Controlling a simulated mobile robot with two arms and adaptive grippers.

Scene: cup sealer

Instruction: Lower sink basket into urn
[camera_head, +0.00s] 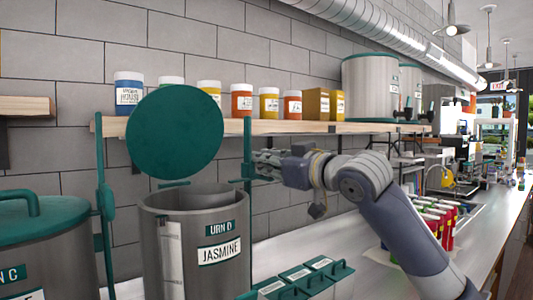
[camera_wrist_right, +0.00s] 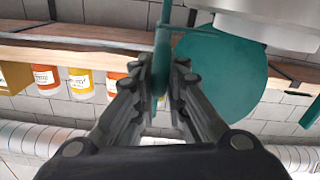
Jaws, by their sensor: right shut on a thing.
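A grey urn (camera_head: 195,245), labelled URN D and JASMINE, stands open at the top. A round teal lid (camera_head: 175,132) stands raised above its back rim; it also shows in the right wrist view (camera_wrist_right: 225,75). My right gripper (camera_head: 256,165) is shut on a teal upright bar (camera_head: 247,140) beside the urn's back right rim. In the right wrist view the fingers (camera_wrist_right: 160,78) close around this bar (camera_wrist_right: 163,45), and a thin crosspiece runs from it toward the urn. I cannot tell whether the bar belongs to the sink basket; no basket body shows. My left gripper is not in view.
A teal-lidded urn (camera_head: 40,240) stands at the left, with a similar teal upright (camera_head: 101,170) between the urns. A wooden shelf (camera_head: 290,128) holds several jars behind. Small teal-lidded bins (camera_head: 295,275) sit on the counter, front right of the urn; red bottles (camera_head: 440,215) stand farther right.

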